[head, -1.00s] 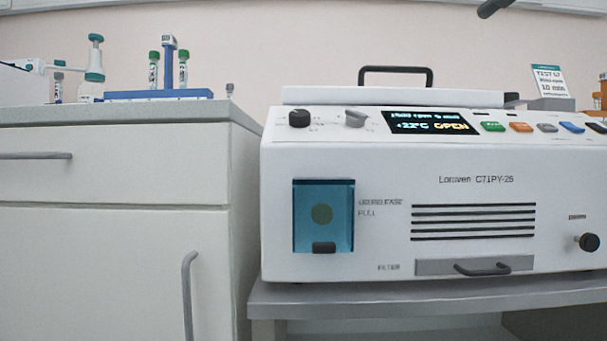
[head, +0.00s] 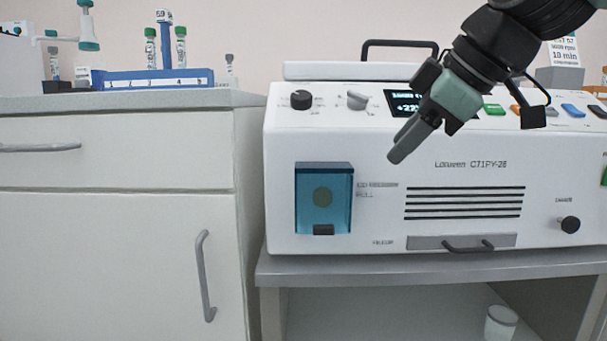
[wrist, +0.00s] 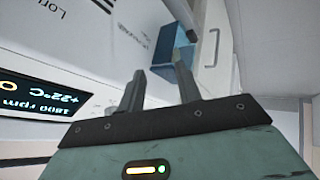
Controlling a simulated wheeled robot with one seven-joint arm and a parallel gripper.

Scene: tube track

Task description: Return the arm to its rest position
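My arm (head: 505,40) reaches in from the upper right of the head view. My gripper (head: 398,152) points down and left in front of the white centrifuge (head: 300,125), partly hiding its display. In the wrist view my gripper (wrist: 160,72) shows two dark fingers with a clear gap between them. Nothing is held between the fingers. The centrifuge display also shows upside down in the wrist view (wrist: 40,105).
The centrifuge stands on a grey table (head: 420,265) with a white container (head: 500,322) below. To its left is a white cabinet (head: 110,240) with a blue tube rack (head: 150,80) and a pipette (head: 88,30) on top. The floor area ahead of the cabinet is not visible.

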